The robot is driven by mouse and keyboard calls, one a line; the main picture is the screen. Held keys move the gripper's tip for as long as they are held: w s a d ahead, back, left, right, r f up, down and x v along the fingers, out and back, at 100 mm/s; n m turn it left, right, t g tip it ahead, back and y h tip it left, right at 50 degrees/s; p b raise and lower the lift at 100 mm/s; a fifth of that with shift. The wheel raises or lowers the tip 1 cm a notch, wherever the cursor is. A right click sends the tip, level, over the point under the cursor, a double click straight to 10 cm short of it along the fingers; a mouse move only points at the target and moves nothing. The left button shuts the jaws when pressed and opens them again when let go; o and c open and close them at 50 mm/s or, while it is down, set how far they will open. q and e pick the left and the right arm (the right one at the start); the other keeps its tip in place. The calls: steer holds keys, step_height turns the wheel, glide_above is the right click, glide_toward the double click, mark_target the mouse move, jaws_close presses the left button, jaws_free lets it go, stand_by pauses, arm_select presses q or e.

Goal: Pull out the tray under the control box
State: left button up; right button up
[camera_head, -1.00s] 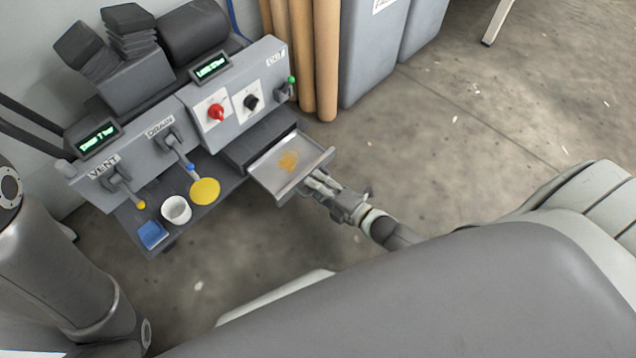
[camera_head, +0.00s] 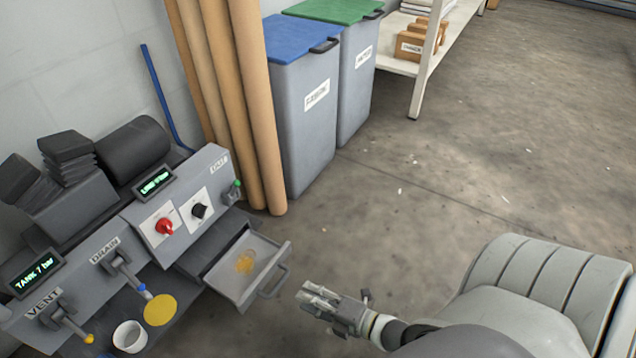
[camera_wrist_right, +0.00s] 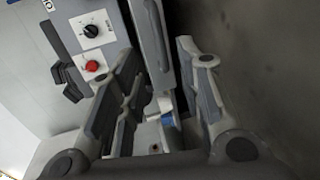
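The tray (camera_head: 228,280) is a shallow grey metal drawer with a yellow-brown stain in it. It sticks out from under the control box (camera_head: 185,228), which has a red knob and a black knob. A bar handle (camera_head: 272,284) is on the tray's front. My right gripper (camera_head: 308,294) is a short way in front of the handle, apart from it and empty. In the right wrist view its two fingers (camera_wrist_right: 160,85) are spread wide, with the control box (camera_wrist_right: 75,22) at upper left. My left gripper is not in view.
Drain and vent levers, a white cup (camera_head: 130,337) and a yellow disc (camera_head: 160,310) are left of the tray. Brown rolls (camera_head: 232,100) and grey bins (camera_head: 305,110) stand behind. A shelf (camera_head: 420,75) is farther back. The floor to the right is open.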

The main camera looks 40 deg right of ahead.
steer(key=shift+v, duration=0.9)
steer(key=shift+r, duration=0.1)
